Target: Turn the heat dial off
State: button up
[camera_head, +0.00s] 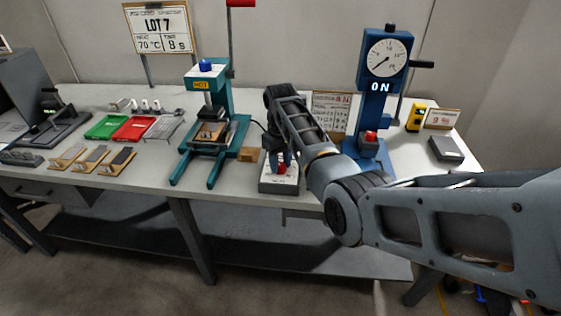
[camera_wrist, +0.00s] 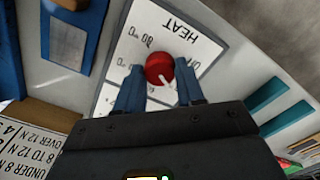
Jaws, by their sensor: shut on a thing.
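The heat dial (camera_wrist: 159,69) is a round red knob with a white pointer line, on a white plate (camera_wrist: 178,22) marked HEAT. The pointer slants toward the lower right of the wrist view. A partly covered OFF mark shows right of the knob, and degree marks to its left. My gripper (camera_wrist: 160,84) has one blue finger on each side of the knob and is shut on it. In the head view, the red dial (camera_head: 281,168) sits on a small control box (camera_head: 278,185) at the table's front edge, with my gripper (camera_head: 281,161) over it.
A teal press (camera_head: 208,125) with a HOT label stands left of the box. A blue press (camera_head: 378,100) with a gauge and ON sign stands to the right. A small wooden block (camera_head: 248,154) lies close beside the box. Trays sit further left.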

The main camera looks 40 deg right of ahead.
aim_at(280, 165)
jog(key=n, duration=0.6)
jog(key=shift+r, duration=0.1)
jog(key=n, duration=0.5)
jog(key=shift+n, duration=0.5)
jog(key=o, duration=1)
jog(key=shift+o, duration=0.2)
notch_tip(280, 165, up, 8)
jog(key=shift+f+b, duration=0.15)
jog(key=shift+b, duration=0.35)
